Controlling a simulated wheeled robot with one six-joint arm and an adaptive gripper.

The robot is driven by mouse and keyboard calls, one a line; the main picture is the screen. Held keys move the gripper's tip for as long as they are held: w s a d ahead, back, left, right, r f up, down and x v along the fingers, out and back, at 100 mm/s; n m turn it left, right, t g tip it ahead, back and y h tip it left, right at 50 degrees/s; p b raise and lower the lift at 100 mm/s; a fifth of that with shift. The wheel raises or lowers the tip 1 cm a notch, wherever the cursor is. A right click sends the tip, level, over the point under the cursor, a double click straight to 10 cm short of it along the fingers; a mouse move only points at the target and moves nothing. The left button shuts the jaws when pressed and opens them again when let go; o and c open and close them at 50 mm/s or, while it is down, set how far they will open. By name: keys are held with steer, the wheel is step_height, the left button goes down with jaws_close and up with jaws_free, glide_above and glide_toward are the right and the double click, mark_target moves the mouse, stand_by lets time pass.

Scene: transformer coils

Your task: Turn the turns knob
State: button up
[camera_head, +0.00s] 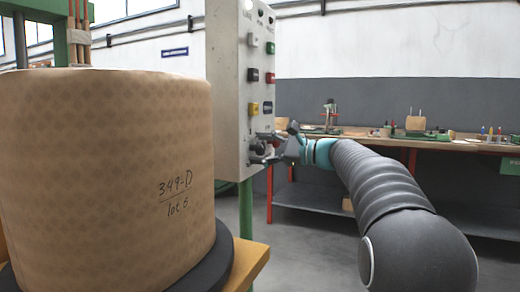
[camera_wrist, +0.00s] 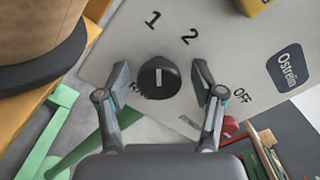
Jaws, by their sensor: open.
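The turns knob (camera_wrist: 159,78) is a round black knob with a white pointer mark, on a light grey panel (camera_wrist: 215,55) marked 1, 2 and OFF in the wrist view. The pointer mark stands about upright in that view, between the fingers. My gripper (camera_wrist: 160,83) is open, with one finger on each side of the knob and small gaps visible. In the head view my gripper (camera_head: 272,148) is at the lower part of the control box (camera_head: 228,90), and the knob is hidden there.
A large tan coil (camera_head: 105,150) marked 349-D lot 6 stands close on the left on a dark round base. Several coloured buttons (camera_head: 253,74) sit above my gripper on the box. A workbench (camera_head: 440,146) with tools is behind. Green bars show below the panel.

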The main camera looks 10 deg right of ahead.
steer(key=v, duration=1.1)
steer(key=shift+s+d, duration=0.15)
steer(key=shift+d, duration=0.2)
step_height(320, 180, down, 12)
steer(key=d+n+g+h, duration=0.1)
steer(key=d+h, duration=0.1)
steer(key=h, duration=0.2)
steer(key=s+a+f+n+g+h, duration=0.2)
steer(key=s+f+n+g+h, duration=0.15)
steer(key=s+f, duration=0.55)
steer(key=s+a+f+n+g+h+p, duration=0.1)
steer(key=s+a+f+n+h+p, duration=0.2)
steer(key=s, duration=0.6)
steer(key=s+a+f+n+g+h, duration=0.15)
steer(key=s+f+n+h, duration=0.3)
steer(key=s, duration=0.45)
steer(key=s+a+r+n+t+p, duration=0.2)
steer(key=s+a+r+n, duration=0.1)
steer(key=s, duration=0.4)
steer(key=shift+a+n, duration=0.5)
steer(key=shift+a, duration=0.5)
